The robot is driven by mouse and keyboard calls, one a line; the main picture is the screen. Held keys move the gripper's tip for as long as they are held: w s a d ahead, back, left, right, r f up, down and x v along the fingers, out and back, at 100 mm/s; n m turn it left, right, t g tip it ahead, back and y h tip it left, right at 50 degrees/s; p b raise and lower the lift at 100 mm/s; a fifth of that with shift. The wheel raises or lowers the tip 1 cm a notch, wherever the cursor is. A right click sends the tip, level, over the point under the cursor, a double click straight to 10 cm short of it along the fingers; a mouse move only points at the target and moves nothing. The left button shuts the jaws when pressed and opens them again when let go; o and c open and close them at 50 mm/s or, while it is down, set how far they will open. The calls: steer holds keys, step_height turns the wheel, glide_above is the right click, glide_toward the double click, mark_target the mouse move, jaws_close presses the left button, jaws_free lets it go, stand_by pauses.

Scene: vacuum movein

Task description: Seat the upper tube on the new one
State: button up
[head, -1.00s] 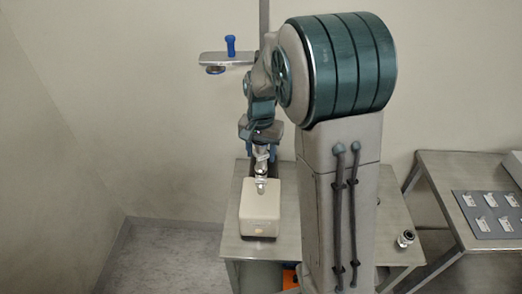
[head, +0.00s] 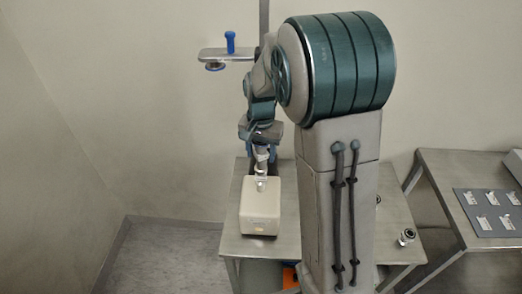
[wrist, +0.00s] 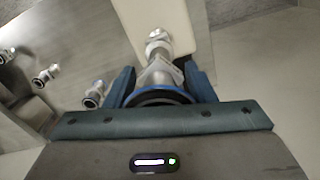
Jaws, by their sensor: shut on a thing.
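My gripper (wrist: 162,88) is shut on a silvery metal tube (wrist: 159,76), with one blue finger on each side. In the head view, my gripper (head: 262,145) is above the beige box (head: 261,210) on the table, with the tube pointing down. A shiny metal fitting (wrist: 158,43) is at the far end of the tube, over the box top. It also shows in the head view (head: 261,184). I cannot tell whether tube and fitting touch or which is the new one. A dark round rim is near the fingers.
Loose metal fittings (wrist: 46,75) lie on the table left of my gripper in the wrist view. Another fitting (head: 407,236) is at the table's right edge. A bracket with a blue knob (head: 230,43) is on the upper left. A side table (head: 455,170) carries a grey plate with several parts.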

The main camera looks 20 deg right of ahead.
steer(key=shift+r, duration=0.1)
steer(key=o, duration=1.1)
step_height(320, 180, up, 14)
steer(key=shift+f+b, duration=0.1)
steer(key=shift+b, duration=0.35)
steer(key=s+f+n+t, duration=0.1)
steer(key=s+f+n, duration=0.1)
steer(key=s, duration=0.5)
steer(key=s+f+n+t, duration=0.1)
steer(key=s+f+n, duration=0.1)
steer(key=s, duration=0.5)
steer(key=s+f+n+t, duration=0.1)
steer(key=s+f+n, duration=0.1)
steer(key=s, duration=0.5)
steer(key=shift+s+n, duration=0.1)
steer(key=shift+n, duration=0.2)
